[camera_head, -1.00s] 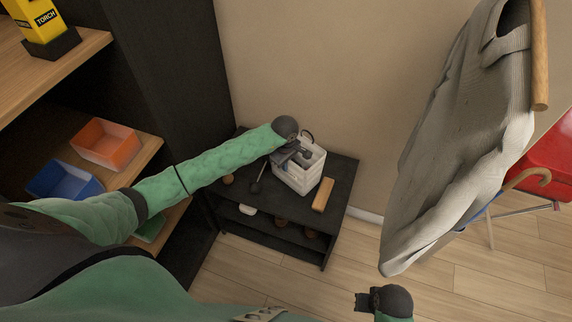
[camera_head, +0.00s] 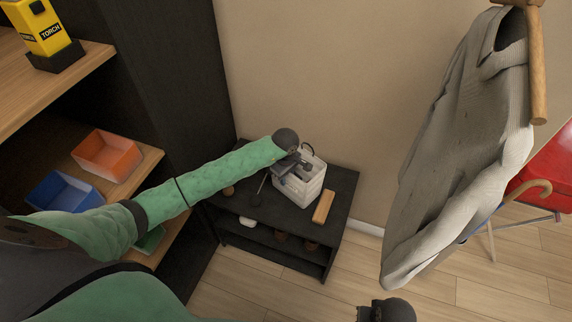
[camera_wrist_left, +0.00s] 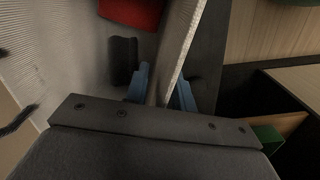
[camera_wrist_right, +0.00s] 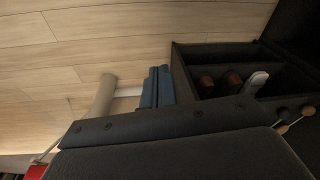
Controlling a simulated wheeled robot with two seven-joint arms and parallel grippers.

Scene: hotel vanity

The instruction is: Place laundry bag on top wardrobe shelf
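The laundry bag (camera_head: 308,188), white and box-shaped with dark loop handles, stands upright on a low dark rack (camera_head: 345,200). My left gripper (camera_head: 291,168) is at its upper edge in the head view. In the left wrist view the blue fingers (camera_wrist_left: 162,90) are on either side of the bag's thin wall (camera_wrist_left: 178,55) and look shut on it. My right gripper (camera_head: 366,312) is partly cut off at the bottom edge of the head view. Its blue fingers lie together, empty, in the right wrist view (camera_wrist_right: 157,86). The top wardrobe shelf (camera_head: 85,62) is light wood, at the upper left.
Orange (camera_head: 107,157) and blue (camera_head: 65,192) bins sit on the shelf below. A dark wardrobe panel (camera_head: 170,80) stands beside the rack. A wooden block (camera_head: 323,207) lies beside the bag. A grey garment (camera_head: 450,160) hangs at right.

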